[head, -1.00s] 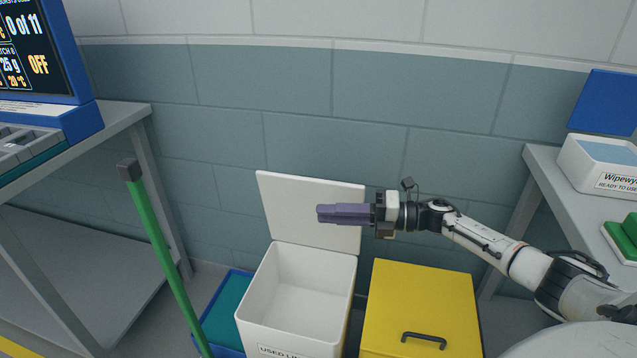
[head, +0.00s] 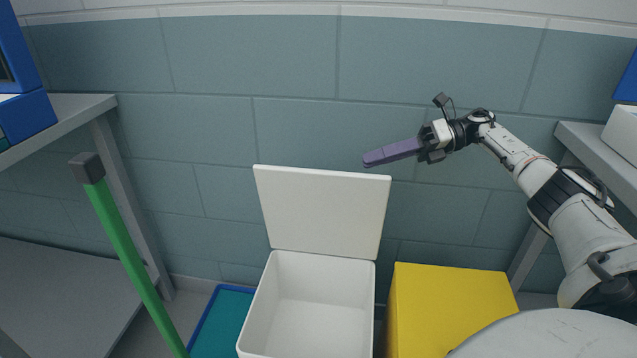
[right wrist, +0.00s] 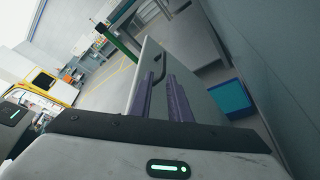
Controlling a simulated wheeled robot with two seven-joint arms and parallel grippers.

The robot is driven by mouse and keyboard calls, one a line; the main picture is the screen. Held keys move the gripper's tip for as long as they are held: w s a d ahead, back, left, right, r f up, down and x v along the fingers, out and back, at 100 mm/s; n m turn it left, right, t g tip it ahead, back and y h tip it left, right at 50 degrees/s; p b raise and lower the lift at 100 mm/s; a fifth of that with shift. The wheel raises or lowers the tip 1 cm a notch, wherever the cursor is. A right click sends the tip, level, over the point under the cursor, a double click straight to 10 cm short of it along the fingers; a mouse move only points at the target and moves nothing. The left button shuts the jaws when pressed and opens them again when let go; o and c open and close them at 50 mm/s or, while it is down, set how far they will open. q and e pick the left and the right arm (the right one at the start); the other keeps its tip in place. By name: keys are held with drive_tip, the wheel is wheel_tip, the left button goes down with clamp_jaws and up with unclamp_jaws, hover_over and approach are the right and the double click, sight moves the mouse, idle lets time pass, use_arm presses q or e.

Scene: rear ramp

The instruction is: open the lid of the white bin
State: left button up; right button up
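The white bin (head: 320,305) stands on the floor at the lower middle of the head view. Its lid (head: 325,210) is raised and stands nearly upright behind the opening. The bin's inside shows bare white walls. My right gripper (head: 372,160) is near the lid's upper right corner in the picture, its purple fingers pointing left. In the right wrist view, a gap shows between the two fingers (right wrist: 161,95), with nothing held. The pale lid (right wrist: 150,62) with a dark handle shows beyond them. My left gripper is out of view.
A yellow bin (head: 450,310) stands right of the white one. A blue-rimmed teal bin (head: 222,325) is at its left, near a green pole (head: 130,250). Grey benches stand left (head: 75,110) and right (head: 600,145). A tiled wall (head: 290,90) is behind.

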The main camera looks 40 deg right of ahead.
sight(330, 174)
drive_tip(key=x, duration=1)
drive_tip(key=shift+w+a+f+p, duration=0.1)
drive_tip(key=shift+w+f+p, duration=0.2)
drive_tip(key=shift+f+p, duration=0.1)
clamp_jaws()
